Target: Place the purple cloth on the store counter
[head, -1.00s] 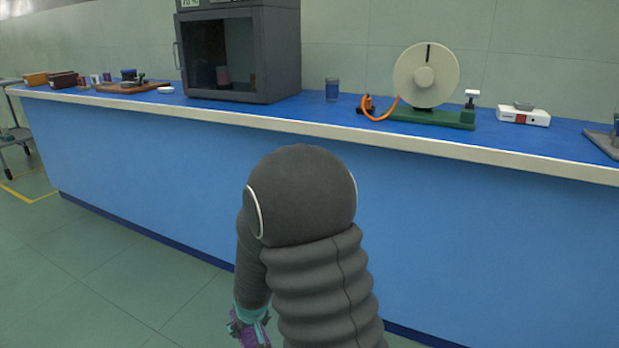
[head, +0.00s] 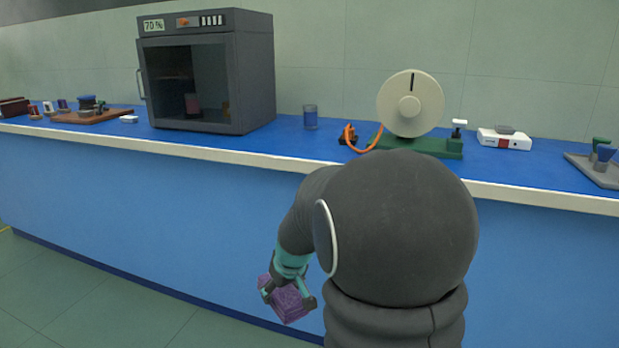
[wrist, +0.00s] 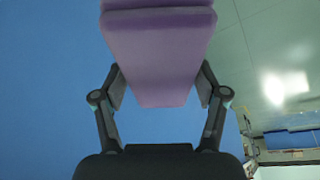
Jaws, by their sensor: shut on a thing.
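The purple cloth (head: 287,299) is a folded block held by my gripper (head: 287,291), in front of the counter's blue face and below its top. In the wrist view the cloth (wrist: 155,60) hangs between both fingers of my gripper (wrist: 160,88), which are shut on its sides. The long blue counter (head: 215,149) with a pale front edge runs across the head view. My arm hides part of its front and edge at the right.
Bare blue top lies between the cabinet and the cup.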

